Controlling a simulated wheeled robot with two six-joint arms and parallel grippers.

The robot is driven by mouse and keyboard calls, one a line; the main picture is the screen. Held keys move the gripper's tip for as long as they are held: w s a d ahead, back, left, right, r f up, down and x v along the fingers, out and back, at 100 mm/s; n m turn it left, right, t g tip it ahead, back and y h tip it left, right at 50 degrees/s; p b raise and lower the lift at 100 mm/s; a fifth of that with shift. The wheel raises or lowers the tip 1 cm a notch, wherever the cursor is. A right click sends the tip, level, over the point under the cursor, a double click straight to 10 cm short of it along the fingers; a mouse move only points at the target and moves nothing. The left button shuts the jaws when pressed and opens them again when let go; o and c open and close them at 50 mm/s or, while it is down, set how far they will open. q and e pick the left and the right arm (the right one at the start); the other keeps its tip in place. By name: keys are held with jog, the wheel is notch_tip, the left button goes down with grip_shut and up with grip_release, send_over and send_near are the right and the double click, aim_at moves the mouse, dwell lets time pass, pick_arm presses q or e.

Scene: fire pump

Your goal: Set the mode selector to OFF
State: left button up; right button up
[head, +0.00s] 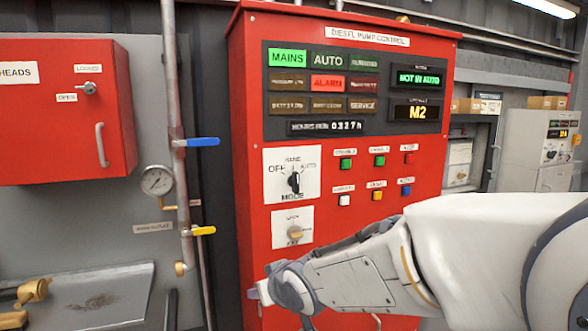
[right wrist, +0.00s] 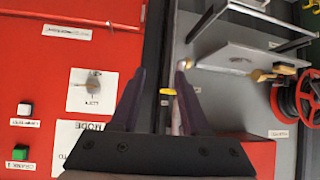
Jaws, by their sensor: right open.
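The mode selector (head: 294,181) is a black knob on a white plate on the red diesel pump control panel. OFF is printed at its upper left, AUTO at its upper right, and MODE below. The knob points roughly upward, between OFF and AUTO. In the right wrist view the MODE plate (right wrist: 72,133) is at the lower left, turned over and partly cut off by my gripper; its knob is hidden. My right gripper (right wrist: 161,74) is open and empty, its fingers apart. In the head view it is low, below the selector. My left gripper is not in view.
A key switch (head: 295,234) sits just below the selector, with several coloured buttons (head: 379,161) to the right. A pipe with a blue-handled valve (head: 202,142) and a gauge (head: 157,180) stands left of the panel. A red box (head: 60,120) hangs farther left.

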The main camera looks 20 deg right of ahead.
jog(key=w+d+r+m+t+p, duration=0.1)
jog(key=w+d+r+t, duration=0.4)
jog(key=w+d+r, duration=0.35)
jog(key=t+h+p, duration=0.1)
jog(key=t, duration=0.2)
send_near(298, 176)
jog(key=shift+m, duration=0.3)
jog(key=w+p, duration=0.1)
jog(key=w, duration=0.3)
jog(key=w+p, duration=0.2)
jog(key=w, duration=0.3)
jog(key=shift+w+a+r, duration=0.2)
jog(key=shift+w, duration=0.1)
grip_shut()
